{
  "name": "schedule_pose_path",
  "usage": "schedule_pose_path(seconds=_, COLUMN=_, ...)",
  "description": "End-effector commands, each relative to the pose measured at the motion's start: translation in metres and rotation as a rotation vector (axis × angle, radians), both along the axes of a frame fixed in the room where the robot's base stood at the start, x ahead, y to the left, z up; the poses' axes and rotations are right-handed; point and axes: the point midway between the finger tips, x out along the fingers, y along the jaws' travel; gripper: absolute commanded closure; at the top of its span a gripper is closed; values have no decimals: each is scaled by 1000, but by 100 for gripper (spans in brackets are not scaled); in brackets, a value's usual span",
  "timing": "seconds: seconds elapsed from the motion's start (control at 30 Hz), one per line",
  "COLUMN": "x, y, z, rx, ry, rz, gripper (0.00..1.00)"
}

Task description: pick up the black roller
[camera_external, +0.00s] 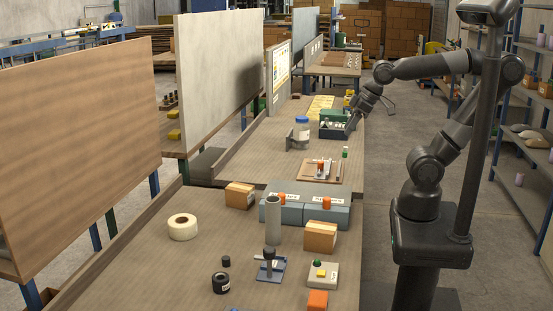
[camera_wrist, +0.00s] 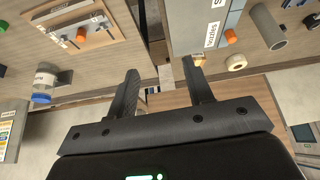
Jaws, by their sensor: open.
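No object is clearly identifiable as the black roller. Two small dark round things sit on the near worktop in the external view: a black cylinder (camera_external: 226,261) and, just in front of it, a larger black roll with a pale label (camera_external: 221,283). To their right is a blue-based tool with a grey upright (camera_external: 270,264). My gripper (camera_wrist: 162,72) is open and empty, its fingers spread, in the wrist view.
Blue-grey bins (camera_external: 282,212) stand across the bench, with a grey tube (camera_external: 273,222) in front. A cream tape roll (camera_external: 183,227) and cardboard boxes (camera_external: 320,237) share the near worktop. A tool board (camera_external: 322,170) and blue-capped jar (camera_external: 301,133) stand beyond. Panels line the left.

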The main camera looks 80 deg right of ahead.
Motion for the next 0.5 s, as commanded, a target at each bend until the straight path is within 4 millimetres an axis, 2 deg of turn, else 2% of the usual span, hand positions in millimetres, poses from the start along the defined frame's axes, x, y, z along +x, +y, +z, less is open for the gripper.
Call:
schedule_pose_path(seconds=0.03, x=15, y=8, z=4, rx=-2, ry=7, rz=25, gripper=53)
schedule_pose_path(seconds=0.23, x=75, y=47, z=15, rx=-9, ry=22, rz=124, gripper=53)
schedule_pose_path(seconds=0.37, x=113, y=79, z=15, rx=-14, ry=31, rz=188, gripper=53)
schedule_pose_path(seconds=0.5, x=151, y=119, z=9, rx=-17, ry=41, rz=259, gripper=53)
